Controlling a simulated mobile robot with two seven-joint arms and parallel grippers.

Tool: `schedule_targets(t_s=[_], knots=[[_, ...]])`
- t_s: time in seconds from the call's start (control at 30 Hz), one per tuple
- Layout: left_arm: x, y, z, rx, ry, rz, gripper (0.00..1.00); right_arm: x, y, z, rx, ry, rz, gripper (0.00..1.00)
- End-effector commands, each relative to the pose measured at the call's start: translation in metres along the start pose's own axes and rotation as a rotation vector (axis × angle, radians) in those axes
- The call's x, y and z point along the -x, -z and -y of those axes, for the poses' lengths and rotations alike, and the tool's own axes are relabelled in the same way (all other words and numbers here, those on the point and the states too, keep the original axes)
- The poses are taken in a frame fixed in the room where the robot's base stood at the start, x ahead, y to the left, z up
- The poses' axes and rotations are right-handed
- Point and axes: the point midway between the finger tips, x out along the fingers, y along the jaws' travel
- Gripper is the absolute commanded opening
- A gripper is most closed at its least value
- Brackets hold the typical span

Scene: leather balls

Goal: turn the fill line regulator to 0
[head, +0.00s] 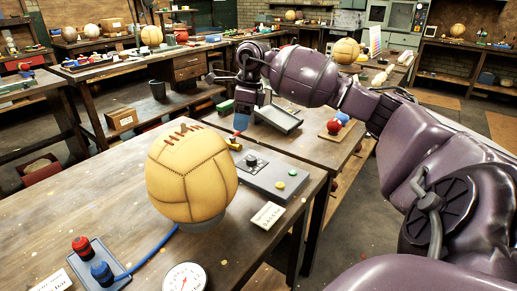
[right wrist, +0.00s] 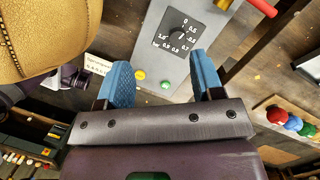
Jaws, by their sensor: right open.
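The fill line regulator is a black knob (right wrist: 182,34) on a dark dial with white numbers, 0 at its top in the right wrist view. It sits on a grey panel box (head: 262,178), and the knob also shows in the head view (head: 251,160). I cannot read clearly where the knob points. My right gripper (right wrist: 163,82) is open and empty, its blue fingers apart and short of the dial in the wrist view. In the head view the right gripper (head: 241,121) hangs above the far side of the box. My left gripper is not in view.
A tan leather ball (head: 191,174) stands left of the box. A green button (head: 279,185) and a yellow button (head: 292,172) are on the box. A paper label (head: 267,215), a gauge (head: 185,278) and a red-and-blue button box (head: 98,274) lie nearer on the table.

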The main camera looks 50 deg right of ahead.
Motion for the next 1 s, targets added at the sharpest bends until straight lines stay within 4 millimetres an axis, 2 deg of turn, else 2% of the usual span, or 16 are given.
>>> schedule_targets(t_s=[0.2,0.43,0.6,0.73,1.0], knots=[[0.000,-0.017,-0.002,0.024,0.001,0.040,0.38,-0.022,0.013,0.010,-0.434,0.051,-0.108,0.61],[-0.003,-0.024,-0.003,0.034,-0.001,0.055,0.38,-0.021,0.027,0.018,-0.765,0.125,-0.160,0.61],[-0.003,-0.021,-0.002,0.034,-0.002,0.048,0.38,-0.022,0.028,0.017,-0.850,0.133,-0.162,0.61],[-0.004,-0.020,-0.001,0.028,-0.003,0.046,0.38,-0.031,0.029,0.017,-0.859,0.132,-0.162,0.61],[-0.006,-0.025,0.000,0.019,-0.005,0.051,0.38,-0.075,0.038,0.019,-0.857,0.129,-0.165,0.61]])
